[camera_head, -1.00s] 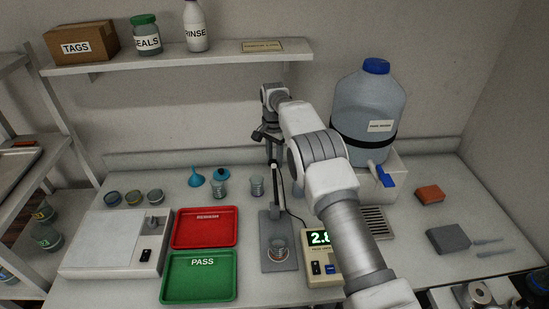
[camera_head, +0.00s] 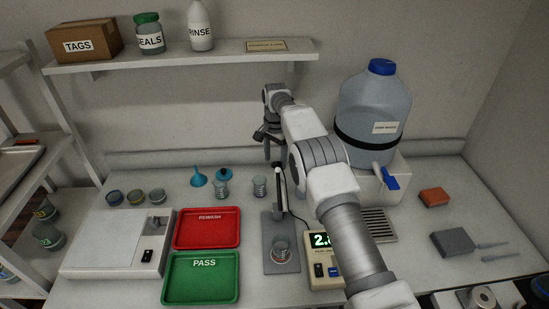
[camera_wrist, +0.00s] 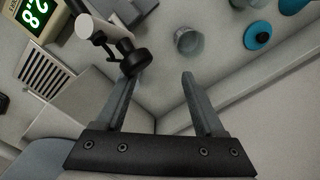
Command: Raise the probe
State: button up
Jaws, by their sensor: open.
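In the wrist view, a white cylinder (camera_wrist: 88,22) with a black knob (camera_wrist: 131,60) shows at upper left. My gripper (camera_head: 259,136) is above and behind the stand. In the wrist view my gripper (camera_wrist: 163,75) is open and empty, with the knob close to its left finger. I cannot tell whether they touch. The probe's lower tip is too small to make out.
The meter (camera_head: 322,270) stands right of the base. The red tray (camera_head: 208,228) and green tray (camera_head: 201,278) lie left of it. A glass (camera_head: 260,186) and a funnel (camera_head: 198,178) stand behind. The water jug (camera_head: 371,105) is at right, below shelf level.

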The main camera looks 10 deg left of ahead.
notch_tip(320, 180, up, 12)
jog(key=p, duration=0.2)
dwell(0.4)
